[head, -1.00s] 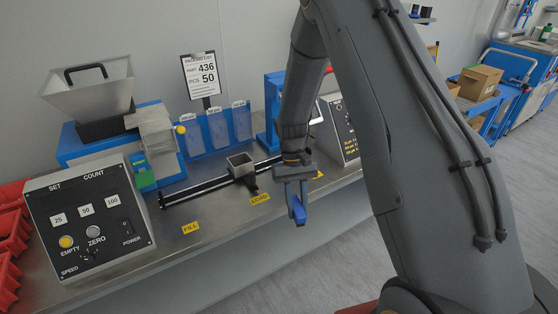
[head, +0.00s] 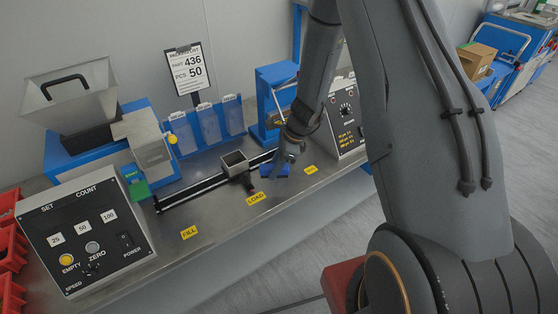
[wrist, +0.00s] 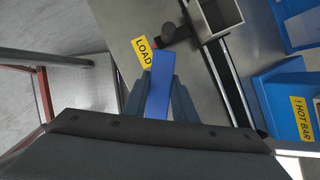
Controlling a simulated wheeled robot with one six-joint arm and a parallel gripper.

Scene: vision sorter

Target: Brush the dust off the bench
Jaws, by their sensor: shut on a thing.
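My gripper (wrist: 158,103) is shut on a blue brush (wrist: 160,75), seen as a flat blue block between the fingers in the wrist view. In the head view the blue brush (head: 275,170) is low over the steel bench (head: 215,225), right of the small grey tray and behind the LOAD label (head: 256,198). I cannot tell whether it touches the bench. My arm hides part of the gripper. Dust cannot be made out on the bench.
A grey tray (head: 234,161) sits on the black rail. The feeder with hopper (head: 68,92) and count box (head: 87,232) stand left. A control box (head: 347,122) and blue sealer (head: 273,85) stand behind the brush. The front bench strip is clear.

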